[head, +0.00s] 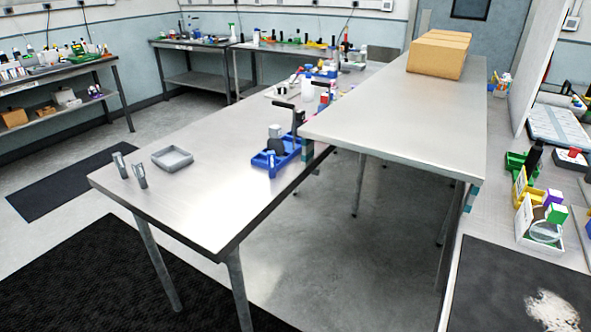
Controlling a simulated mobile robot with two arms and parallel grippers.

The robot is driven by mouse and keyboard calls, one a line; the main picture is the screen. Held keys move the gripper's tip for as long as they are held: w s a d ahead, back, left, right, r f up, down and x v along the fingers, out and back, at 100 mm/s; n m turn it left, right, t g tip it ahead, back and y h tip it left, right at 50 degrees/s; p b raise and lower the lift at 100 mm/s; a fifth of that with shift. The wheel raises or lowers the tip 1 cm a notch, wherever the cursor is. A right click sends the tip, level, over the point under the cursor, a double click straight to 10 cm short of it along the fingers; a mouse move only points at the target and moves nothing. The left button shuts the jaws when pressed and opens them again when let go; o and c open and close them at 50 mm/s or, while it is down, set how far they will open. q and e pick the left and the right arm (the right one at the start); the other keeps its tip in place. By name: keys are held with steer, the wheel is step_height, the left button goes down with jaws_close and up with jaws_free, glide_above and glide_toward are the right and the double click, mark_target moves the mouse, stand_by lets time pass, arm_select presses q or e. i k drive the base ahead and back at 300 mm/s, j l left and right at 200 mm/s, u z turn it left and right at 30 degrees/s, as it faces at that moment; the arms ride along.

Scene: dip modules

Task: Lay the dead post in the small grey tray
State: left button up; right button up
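The small grey tray (172,159) lies empty on the near left part of the metal table. Two short grey upright pieces, perhaps posts, stand to its left near the table's left edge. One post (119,165) is farther left, and the other post (140,176) is a little nearer and to the right. Both look grey with darker parts and are apart from the tray. I cannot tell which one is dead. Neither of my grippers shows in the head view.
A blue bin (276,157) with items stands on the table's right side. A higher metal table (400,115) with cardboard boxes (440,54) adjoins on the right. The near part of the lower table is clear. A dark mat (110,275) lies on the floor in front.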

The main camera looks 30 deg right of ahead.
mark_target(172, 161)
steer(key=i+j+z, duration=0.2)
steer(key=z, duration=0.25)
steer(key=i+j+z, duration=0.2)
steer(key=z, duration=0.25)
